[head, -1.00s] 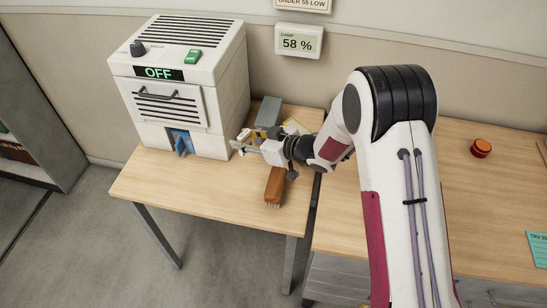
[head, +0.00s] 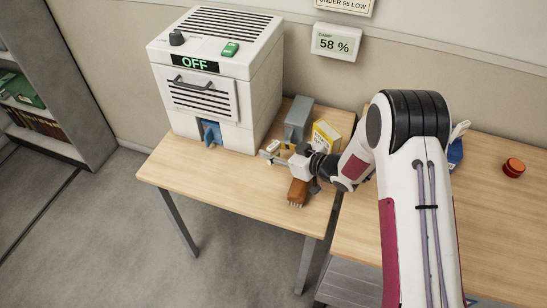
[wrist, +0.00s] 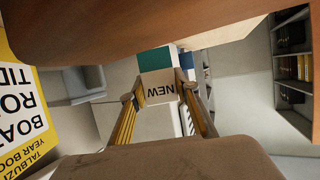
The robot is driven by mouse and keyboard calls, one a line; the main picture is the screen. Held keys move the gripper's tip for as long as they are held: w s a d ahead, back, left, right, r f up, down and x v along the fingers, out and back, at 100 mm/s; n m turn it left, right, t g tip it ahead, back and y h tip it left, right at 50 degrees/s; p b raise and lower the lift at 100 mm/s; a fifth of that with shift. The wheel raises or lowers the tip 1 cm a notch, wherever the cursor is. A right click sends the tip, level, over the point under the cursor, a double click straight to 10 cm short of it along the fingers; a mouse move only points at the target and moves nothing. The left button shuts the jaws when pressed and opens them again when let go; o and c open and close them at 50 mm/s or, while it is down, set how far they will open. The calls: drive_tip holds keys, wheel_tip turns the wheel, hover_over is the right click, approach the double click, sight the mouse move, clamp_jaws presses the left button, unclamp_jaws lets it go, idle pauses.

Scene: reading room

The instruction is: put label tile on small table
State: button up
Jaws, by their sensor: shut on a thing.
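My gripper (head: 268,153) is shut on a pale label tile (wrist: 158,88). In the wrist view the tile reads "NEW" upside down and sits between the two fingertips. In the head view the gripper is over the small table (head: 185,177) at the left, beside the white machine. The tile is too small in the head view to tell clearly. I cannot tell the exact height of the gripper above the tabletop.
A white machine (head: 208,95) reading "OFF" stands at the table's back left. A brown brush (head: 298,191) lies close to the gripper. A grey object (head: 298,118) and a yellow book (head: 326,137) stand behind it. The table's front left is clear. A larger desk (head: 380,240) adjoins at right.

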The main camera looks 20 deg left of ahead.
drive_tip(key=shift+f, duration=0.15)
drive_tip(key=shift+f, duration=1.75)
drive_tip(key=shift+f, duration=0.1)
drive_tip(key=o, duration=1.1)
drive_tip(key=shift+d, duration=0.1)
drive_tip(key=shift+v, duration=3.7)
